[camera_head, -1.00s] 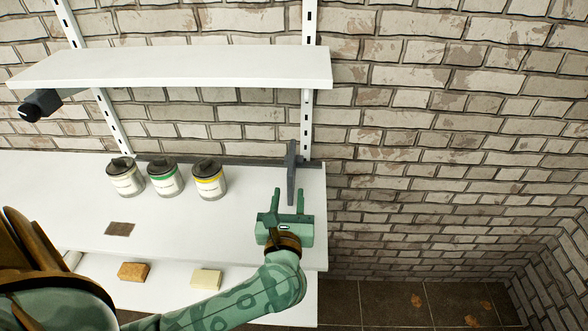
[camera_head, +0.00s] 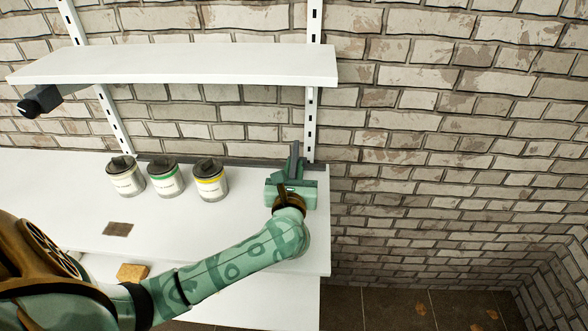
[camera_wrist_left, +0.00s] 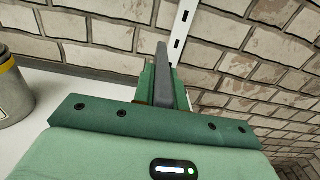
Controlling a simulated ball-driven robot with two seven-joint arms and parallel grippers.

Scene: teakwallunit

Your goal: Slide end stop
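The end stop (camera_head: 294,155) is a dark grey upright plate near the right end of the lower white shelf (camera_head: 235,225), by the wall. My left gripper (camera_head: 294,172) is at it, with its green fingers on both sides of the plate. In the left wrist view the end stop (camera_wrist_left: 161,75) stands between the fingers (camera_wrist_left: 162,92), which look closed on it. The plate's lower part is hidden by the gripper body. My right gripper is not in view.
Three lidded cans, plain (camera_head: 126,178), green-banded (camera_head: 165,178) and yellow-banded (camera_head: 210,180), stand left of the end stop. A brown patch (camera_head: 118,229) lies in front of them. The upper shelf (camera_head: 180,64) overhangs the back. A tan block (camera_head: 132,271) is below.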

